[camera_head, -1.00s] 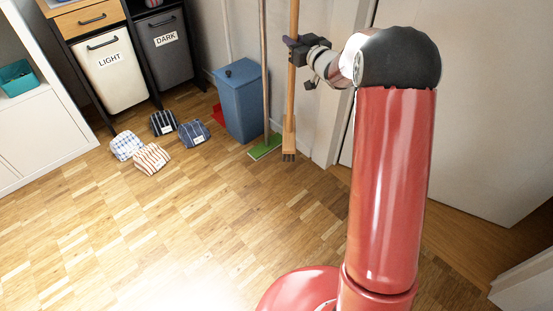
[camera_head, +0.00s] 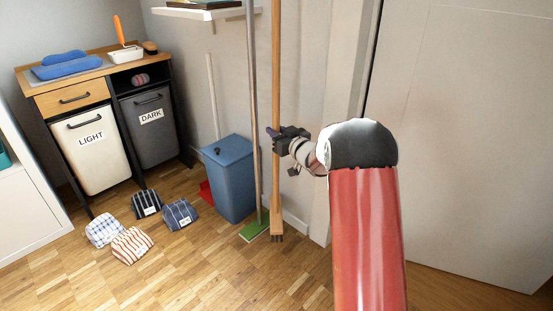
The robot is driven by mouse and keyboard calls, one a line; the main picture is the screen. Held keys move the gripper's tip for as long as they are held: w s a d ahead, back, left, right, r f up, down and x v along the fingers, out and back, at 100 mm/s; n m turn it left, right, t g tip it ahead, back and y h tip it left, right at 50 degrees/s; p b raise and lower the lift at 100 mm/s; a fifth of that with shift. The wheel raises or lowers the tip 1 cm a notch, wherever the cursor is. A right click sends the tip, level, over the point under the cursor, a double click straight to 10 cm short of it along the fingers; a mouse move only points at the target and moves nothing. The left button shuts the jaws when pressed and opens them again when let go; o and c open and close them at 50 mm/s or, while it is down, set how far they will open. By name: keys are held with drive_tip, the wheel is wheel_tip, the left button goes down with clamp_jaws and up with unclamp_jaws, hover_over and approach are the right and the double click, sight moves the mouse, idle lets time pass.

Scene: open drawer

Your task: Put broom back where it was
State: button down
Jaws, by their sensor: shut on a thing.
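The broom with a long wooden handle (camera_head: 276,70) and a narrow wooden head with dark bristles stands nearly upright by the wall. My gripper (camera_head: 274,134) is shut around its handle at about mid-height, and my red arm reaches in from the right. The bristles hang at or just above the floor; I cannot tell if they touch. The broom's top is out of view. A second long-handled tool with a green head (camera_head: 254,231) stands just left of the broom, its head on the floor.
A blue bin (camera_head: 229,180) stands left of the handles, with a red item (camera_head: 206,192) behind it. A wall shelf (camera_head: 205,13) is above. Several folded cloth bundles (camera_head: 132,245) lie near the LIGHT (camera_head: 92,158) and DARK (camera_head: 150,135) hampers. A white door (camera_head: 470,140) is at right.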

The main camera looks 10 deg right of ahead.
wheel_tip(320, 180, down, 8)
drive_tip(key=b, duration=0.1)
drive_tip(key=shift+r, duration=0.2)
drive_tip(key=shift+f, duration=0.2)
drive_tip(key=c, duration=1.3)
unclamp_jaws()
drive_tip(key=shift+o, duration=0.2)
drive_tip(key=shift+r, duration=0.1)
